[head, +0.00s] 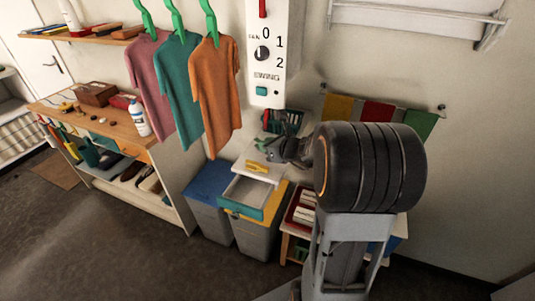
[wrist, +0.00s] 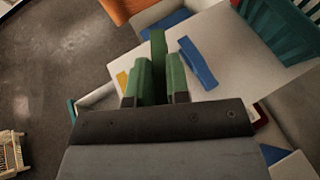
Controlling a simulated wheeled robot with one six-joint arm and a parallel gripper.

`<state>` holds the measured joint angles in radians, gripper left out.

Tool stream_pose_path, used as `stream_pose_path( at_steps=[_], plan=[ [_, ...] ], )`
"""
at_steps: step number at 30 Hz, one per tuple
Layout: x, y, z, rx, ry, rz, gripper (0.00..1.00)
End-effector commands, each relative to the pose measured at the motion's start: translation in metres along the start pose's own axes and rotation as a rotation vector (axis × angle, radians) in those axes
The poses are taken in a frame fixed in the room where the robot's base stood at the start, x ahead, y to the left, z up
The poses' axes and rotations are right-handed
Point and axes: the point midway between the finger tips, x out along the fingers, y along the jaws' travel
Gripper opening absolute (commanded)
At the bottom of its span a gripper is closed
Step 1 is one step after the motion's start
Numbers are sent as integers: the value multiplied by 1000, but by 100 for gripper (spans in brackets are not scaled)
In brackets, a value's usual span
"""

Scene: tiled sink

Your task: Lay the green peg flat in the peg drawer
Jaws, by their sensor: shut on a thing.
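My gripper (head: 270,149) is shut on the green peg (wrist: 158,55), which points away from my wrist in the wrist view. In the head view the peg is a small green shape (head: 260,144) at the gripper's tip, above the white top. The peg drawer (head: 243,210) has a teal front and a pale inside. It stands pulled out below the white top, and its inside looks empty. My gripper is above and behind it, to its right. In the wrist view part of the drawer (wrist: 71,108) shows at the left, partly hidden by my gripper.
A yellow peg (head: 257,166) lies on the white top. A blue peg (wrist: 197,62) lies there too, right of the held peg in the wrist view. A teal basket (wrist: 282,30) stands at the back. Blue-lidded (head: 209,180) and yellow-lidded bins stand below. Shirts hang at left.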

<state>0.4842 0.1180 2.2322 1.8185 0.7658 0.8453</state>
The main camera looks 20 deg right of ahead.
Motion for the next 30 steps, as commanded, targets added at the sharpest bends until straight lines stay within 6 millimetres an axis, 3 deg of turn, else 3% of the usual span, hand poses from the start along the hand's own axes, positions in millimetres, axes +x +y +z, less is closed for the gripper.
stream_pose_path(
  at_steps=[5,14,29,30],
  plan=[
    [7,-4,-5,2,1,-1,0],
    [22,-7,-35,2,1,-1,0],
    [24,-7,-41,0,0,-2,0],
    [24,-7,-40,0,0,-2,18]
  ],
)
